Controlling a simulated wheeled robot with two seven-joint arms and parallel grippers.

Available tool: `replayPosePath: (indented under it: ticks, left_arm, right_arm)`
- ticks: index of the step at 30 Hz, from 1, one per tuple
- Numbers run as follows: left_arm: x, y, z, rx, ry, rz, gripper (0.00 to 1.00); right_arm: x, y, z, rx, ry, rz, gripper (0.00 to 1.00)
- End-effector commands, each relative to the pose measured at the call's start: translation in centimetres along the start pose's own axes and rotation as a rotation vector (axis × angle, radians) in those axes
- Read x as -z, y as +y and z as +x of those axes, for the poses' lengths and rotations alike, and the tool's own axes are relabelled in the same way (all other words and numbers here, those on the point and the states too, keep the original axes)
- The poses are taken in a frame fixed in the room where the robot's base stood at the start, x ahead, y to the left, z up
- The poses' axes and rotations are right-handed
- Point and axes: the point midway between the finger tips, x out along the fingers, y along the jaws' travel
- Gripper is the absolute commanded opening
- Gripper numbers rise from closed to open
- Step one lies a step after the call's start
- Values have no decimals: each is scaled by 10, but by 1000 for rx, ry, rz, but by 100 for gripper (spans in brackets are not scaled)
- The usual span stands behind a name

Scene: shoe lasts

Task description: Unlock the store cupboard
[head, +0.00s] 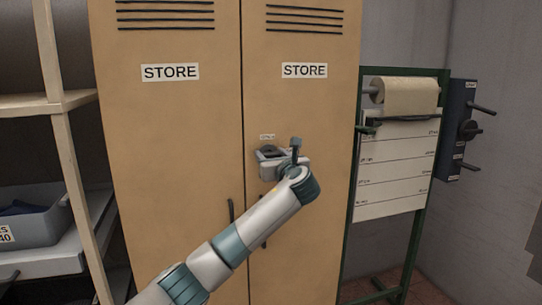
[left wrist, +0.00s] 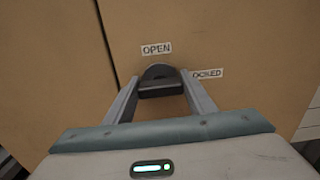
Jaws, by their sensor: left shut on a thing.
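The store cupboard (head: 180,120) is tan with two tall doors, each with a STORE label. My left gripper (head: 268,153) is at the right door, just below a small white label (head: 267,136). In the left wrist view its two fingers (left wrist: 162,88) are shut on a dark lock knob (left wrist: 158,71) on the door face. An OPEN label (left wrist: 157,49) is above the knob. A second label (left wrist: 209,73), reading "OCKED" with its start hidden, is to its right. The way the knob points is hard to tell. Both doors look closed. My right gripper is out of view.
A dark door handle (head: 231,210) is by the seam, partly near my arm. A wooden shelf (head: 66,105) with a grey bin (head: 30,228) stands at left. A green stand (head: 355,150) with a paper roll (head: 410,96) and a wall panel (head: 462,130) are at right.

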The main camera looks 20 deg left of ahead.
Motion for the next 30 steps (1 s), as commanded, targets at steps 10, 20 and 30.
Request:
replayPosePath:
  ticks: [10,20,30]
  left_arm:
    - [0,0,0,1,2,-173,28]
    - [0,1,-1,1,1,-464,28]
    - [2,3,0,0,1,-789,28]
  right_arm:
    - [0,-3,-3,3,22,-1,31]
    - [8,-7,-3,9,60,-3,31]
    - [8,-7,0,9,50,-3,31]
